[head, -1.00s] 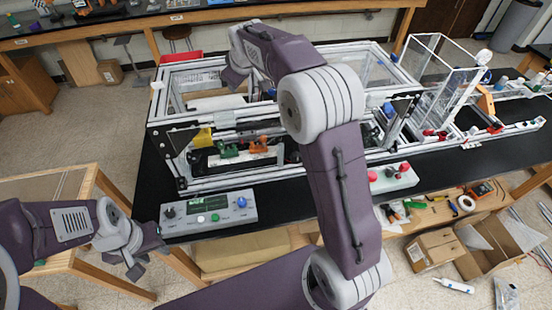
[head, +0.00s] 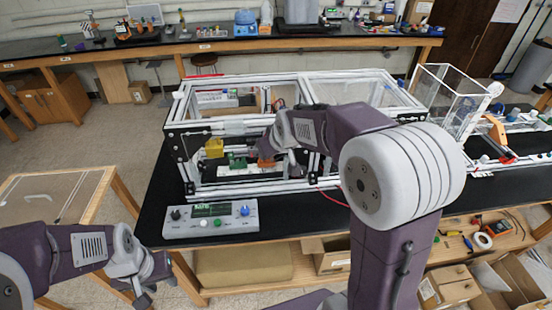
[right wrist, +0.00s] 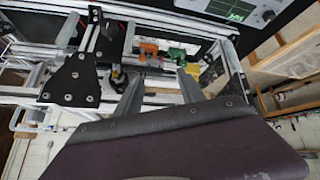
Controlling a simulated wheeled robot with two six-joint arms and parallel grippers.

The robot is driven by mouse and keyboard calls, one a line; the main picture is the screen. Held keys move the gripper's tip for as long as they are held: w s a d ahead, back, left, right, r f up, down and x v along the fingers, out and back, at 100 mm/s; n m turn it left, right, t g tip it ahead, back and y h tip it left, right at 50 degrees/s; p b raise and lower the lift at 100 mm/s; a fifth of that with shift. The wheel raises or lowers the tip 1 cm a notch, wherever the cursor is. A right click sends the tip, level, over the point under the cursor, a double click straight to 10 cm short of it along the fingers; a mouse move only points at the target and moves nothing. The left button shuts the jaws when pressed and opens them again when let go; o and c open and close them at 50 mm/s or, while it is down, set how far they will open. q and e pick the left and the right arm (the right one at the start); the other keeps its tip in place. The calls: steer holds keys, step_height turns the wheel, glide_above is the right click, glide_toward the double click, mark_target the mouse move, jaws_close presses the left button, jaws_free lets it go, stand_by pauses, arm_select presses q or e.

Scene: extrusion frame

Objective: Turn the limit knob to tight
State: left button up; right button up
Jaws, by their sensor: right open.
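A grey control box (head: 212,228) stands on the black bench in front of the extrusion frame. It has a black knob (head: 175,215) at its left, a blue knob (head: 245,210) at its right, a green display and small buttons. I cannot read which knob is the limit knob. Part of the box shows at the top right of the right wrist view (right wrist: 235,12). My right gripper (right wrist: 160,92) is open and empty, pointing into the frame near green and orange parts, apart from the box. My left gripper (head: 148,284) hangs low left; its jaw state is unclear.
The aluminium extrusion frame (head: 225,190) rises behind the box, with a yellow part (head: 214,148) and an orange part (head: 265,162) inside. A red wire lies near its front. A wooden table (head: 55,183) stands at left. Bench surface right of the box is clear.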

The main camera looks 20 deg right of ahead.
steer(key=shift+s+f, duration=0.3)
